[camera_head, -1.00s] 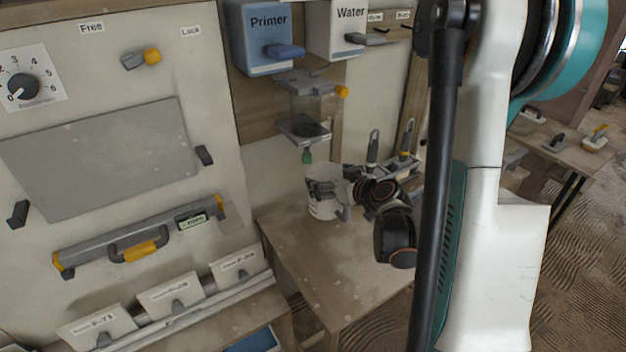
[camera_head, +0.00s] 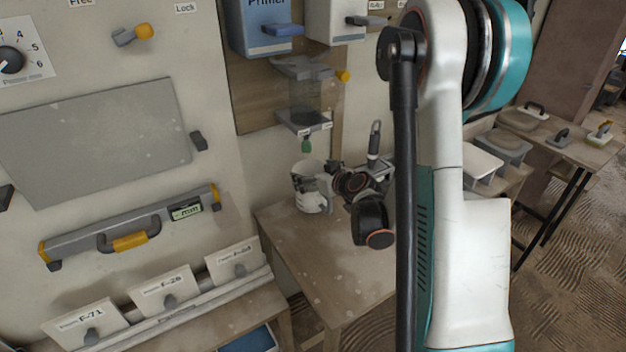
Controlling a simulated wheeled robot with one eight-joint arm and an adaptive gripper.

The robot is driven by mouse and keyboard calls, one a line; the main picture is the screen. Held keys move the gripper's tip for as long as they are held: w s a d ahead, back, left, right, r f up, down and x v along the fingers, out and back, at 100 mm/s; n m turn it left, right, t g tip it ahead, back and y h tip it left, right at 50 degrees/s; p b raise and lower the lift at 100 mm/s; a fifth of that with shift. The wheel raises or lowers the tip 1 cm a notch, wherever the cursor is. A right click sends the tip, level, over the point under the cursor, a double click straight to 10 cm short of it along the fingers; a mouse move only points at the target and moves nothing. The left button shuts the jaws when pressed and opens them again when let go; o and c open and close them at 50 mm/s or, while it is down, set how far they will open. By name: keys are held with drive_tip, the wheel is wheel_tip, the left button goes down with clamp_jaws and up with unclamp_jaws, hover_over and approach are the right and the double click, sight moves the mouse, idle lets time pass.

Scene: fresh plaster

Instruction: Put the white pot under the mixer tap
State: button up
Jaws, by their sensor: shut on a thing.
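The white pot (camera_head: 309,198) is upright above or on the wooden table, close to the wall panel; I cannot tell if its base touches the tabletop. My gripper (camera_head: 312,184) is shut on the pot, reaching it from the right; the wrist hides part of the pot's right side. The mixer (camera_head: 305,100) is a clear chamber with grey fittings on the wall panel. Its green tap (camera_head: 306,145) points down, just above the pot's rim in the picture, with the pot roughly below it.
Blue primer (camera_head: 262,30) and white water (camera_head: 335,22) dispensers hang above the mixer. A tool with a grey handle (camera_head: 375,140) stands behind my wrist. The front of the wooden table (camera_head: 335,275) is clear. A side table with trowels (camera_head: 560,140) is at right.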

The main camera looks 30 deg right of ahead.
drive_tip(key=shift+w+f, duration=0.1)
drive_tip(key=shift+w, duration=0.05)
drive_tip(key=o, duration=1.1)
drive_tip(key=shift+f, duration=0.1)
drive_tip(key=p+v, duration=0.3)
drive_tip(key=v, duration=0.9)
